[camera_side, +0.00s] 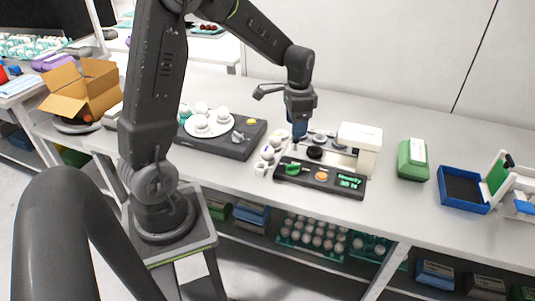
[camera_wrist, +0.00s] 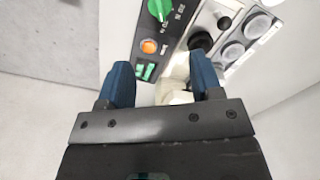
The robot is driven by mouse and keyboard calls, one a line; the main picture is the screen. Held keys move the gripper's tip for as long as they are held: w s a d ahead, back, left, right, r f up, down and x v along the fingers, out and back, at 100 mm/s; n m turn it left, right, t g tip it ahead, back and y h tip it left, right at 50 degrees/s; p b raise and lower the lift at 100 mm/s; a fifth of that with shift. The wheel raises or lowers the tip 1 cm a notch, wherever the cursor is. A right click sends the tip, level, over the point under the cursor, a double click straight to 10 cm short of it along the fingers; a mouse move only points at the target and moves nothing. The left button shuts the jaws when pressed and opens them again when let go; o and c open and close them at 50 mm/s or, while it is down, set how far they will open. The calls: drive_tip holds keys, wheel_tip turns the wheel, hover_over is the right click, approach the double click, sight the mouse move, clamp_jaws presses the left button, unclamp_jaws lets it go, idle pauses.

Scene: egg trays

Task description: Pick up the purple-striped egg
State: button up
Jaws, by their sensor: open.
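My gripper (camera_side: 299,131) points down above the back left part of the white and dark machine in the side view. In the wrist view its two blue fingers (camera_wrist: 162,78) are apart, with no egg between them. Several pale eggs (camera_side: 268,153) stand in a short row just left of the machine, below and left of my gripper. One seems to carry a purplish mark, but the stripes are too small to be sure. More white eggs (camera_side: 201,124) lie on a round plate further left.
The machine's front panel (camera_side: 320,179) has a green knob (camera_wrist: 158,9) and an orange button (camera_wrist: 149,46). A dark scale-like box (camera_side: 235,146) bears the plate. A green box (camera_side: 412,160) and a blue tray (camera_side: 463,204) stand right, with clear table between.

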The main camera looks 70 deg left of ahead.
drive_tip(key=n+y, duration=0.3)
drive_tip(key=n, duration=1.6)
approach(267, 147)
drive_tip(key=shift+t, duration=0.3)
drive_tip(key=x, duration=1.1)
drive_tip(key=shift+s+d+f, duration=0.1)
drive_tip(key=shift+s+f, duration=0.15)
drive_tip(key=c, duration=0.4)
